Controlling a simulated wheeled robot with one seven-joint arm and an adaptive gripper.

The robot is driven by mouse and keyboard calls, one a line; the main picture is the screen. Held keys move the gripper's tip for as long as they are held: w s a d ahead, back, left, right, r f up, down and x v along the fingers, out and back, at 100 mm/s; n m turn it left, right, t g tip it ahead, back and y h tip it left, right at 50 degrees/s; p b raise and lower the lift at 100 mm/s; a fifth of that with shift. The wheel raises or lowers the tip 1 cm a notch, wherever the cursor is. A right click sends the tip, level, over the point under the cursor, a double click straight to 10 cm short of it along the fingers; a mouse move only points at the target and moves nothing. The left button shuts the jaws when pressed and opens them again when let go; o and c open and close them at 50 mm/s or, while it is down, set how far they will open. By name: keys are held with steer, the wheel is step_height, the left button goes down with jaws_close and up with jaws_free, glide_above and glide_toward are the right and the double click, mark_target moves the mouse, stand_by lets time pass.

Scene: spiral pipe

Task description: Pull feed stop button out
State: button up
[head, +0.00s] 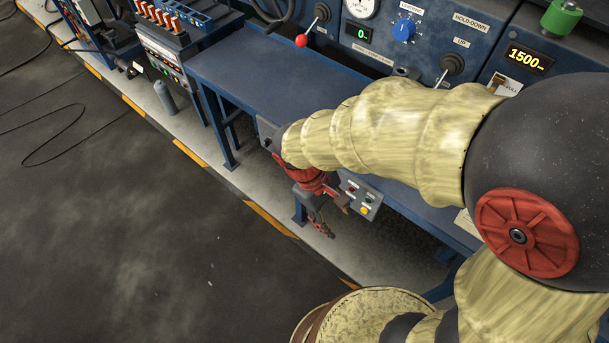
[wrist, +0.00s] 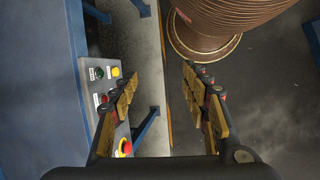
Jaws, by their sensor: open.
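A grey control box (head: 383,198) hangs at the front edge of the blue bench. It carries small red, green and yellow buttons. In the wrist view the box (wrist: 98,88) is at the left, with a green button (wrist: 97,73), a yellow button (wrist: 116,72), a small red button (wrist: 103,98) and a larger red mushroom button with a yellow ring (wrist: 125,148). The labels are too small to read, so I cannot tell which is feed stop. My gripper (wrist: 160,75) is open and empty, apart from the buttons. In the head view my gripper (head: 325,228) is in front of the bench, partly covering the box.
The blue bench top (head: 270,85) is clear. A red-knobbed lever (head: 302,41) and a machine panel with a blue dial (head: 404,29) stand behind it. A grey bottle (head: 165,98) stands on the floor strip. Open dark floor (head: 120,220) lies to the left.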

steer(key=w+a+f+n+t+h, duration=0.2)
steer(key=w+f+n+t+h, duration=0.15)
steer(key=f+n, duration=0.45)
steer(key=w+a+f+n+t+h, duration=0.15)
steer(key=w+f+n+h, duration=0.35)
steer(key=f, duration=0.5)
steer(key=w+a+n+t, duration=0.8)
steer(key=w+n+t, duration=0.2)
steer(key=b+x, duration=0.1)
steer(key=x, duration=0.6)
steer(key=shift+d+f, duration=0.25)
steer(key=shift+f, duration=0.15)
steer(key=shift+y, duration=0.25)
steer(key=shift+c, duration=1.3)
jaws_close()
